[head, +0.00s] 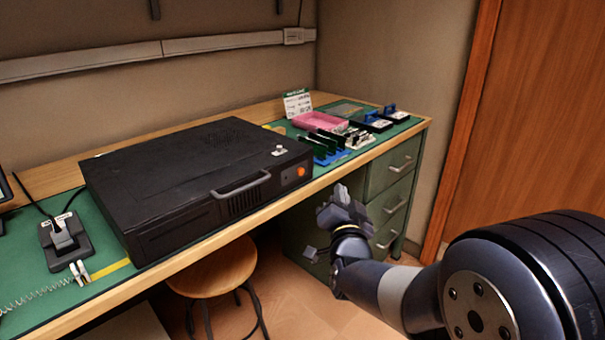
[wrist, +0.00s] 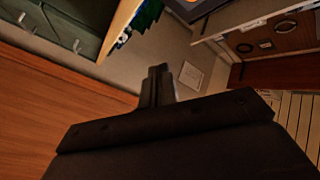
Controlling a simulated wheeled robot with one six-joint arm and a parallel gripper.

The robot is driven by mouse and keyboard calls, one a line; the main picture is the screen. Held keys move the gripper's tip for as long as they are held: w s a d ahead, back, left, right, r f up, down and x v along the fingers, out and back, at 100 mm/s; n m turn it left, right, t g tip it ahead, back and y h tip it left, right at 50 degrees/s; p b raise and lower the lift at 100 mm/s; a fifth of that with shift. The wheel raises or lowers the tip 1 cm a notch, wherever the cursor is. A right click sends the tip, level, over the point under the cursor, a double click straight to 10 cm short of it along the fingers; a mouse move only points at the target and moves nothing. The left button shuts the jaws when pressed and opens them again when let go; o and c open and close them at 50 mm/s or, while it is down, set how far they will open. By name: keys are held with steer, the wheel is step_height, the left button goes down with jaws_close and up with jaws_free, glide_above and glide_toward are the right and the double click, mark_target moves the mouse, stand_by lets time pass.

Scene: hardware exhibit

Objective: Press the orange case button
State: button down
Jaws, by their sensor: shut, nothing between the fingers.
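The black computer case (head: 150,185) lies flat on the green mat of the workbench in the head view. Its orange button (head: 300,171) is a small round spot at the right end of the case's front face, right of the grey handle. My gripper (head: 341,196) is in front of the bench, to the right of and lower than the button, apart from it. In the wrist view my gripper's fingers (wrist: 158,75) are together with nothing between them. An orange patch on a dark shape is cut off at the top edge there; I cannot tell if it is the button.
Blue racks with dark boards (head: 325,148), a pink tray (head: 318,120) and a small sign (head: 297,102) stand right of the case. Green drawers (head: 390,185) are under the bench's right end. A wooden stool (head: 213,270) is below the front edge.

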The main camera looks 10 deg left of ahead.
mark_target(301, 172)
steer(key=shift+w+a+p, duration=0.4)
steer(key=shift+w+a, duration=0.5)
steer(key=shift+a, duration=0.25)
steer(key=shift+w+a+p, duration=0.4)
steer(key=shift+w+a, duration=0.5)
steer(key=shift+a, duration=0.25)
steer(key=shift+w+a+p, duration=0.4)
steer(key=shift+w+a, duration=0.5)
steer(key=shift+a, duration=0.25)
steer(key=shift+w+a, duration=0.25)
steer(key=shift+a, duration=0.1)
steer(key=shift+w+a+b, duration=0.25)
steer(key=shift+a+b, duration=0.05)
stand_by(0.5)
steer(key=shift+s+d+b, duration=0.55)
steer(key=shift+d+b, duration=0.05)
steer(key=shift+d, duration=0.05)
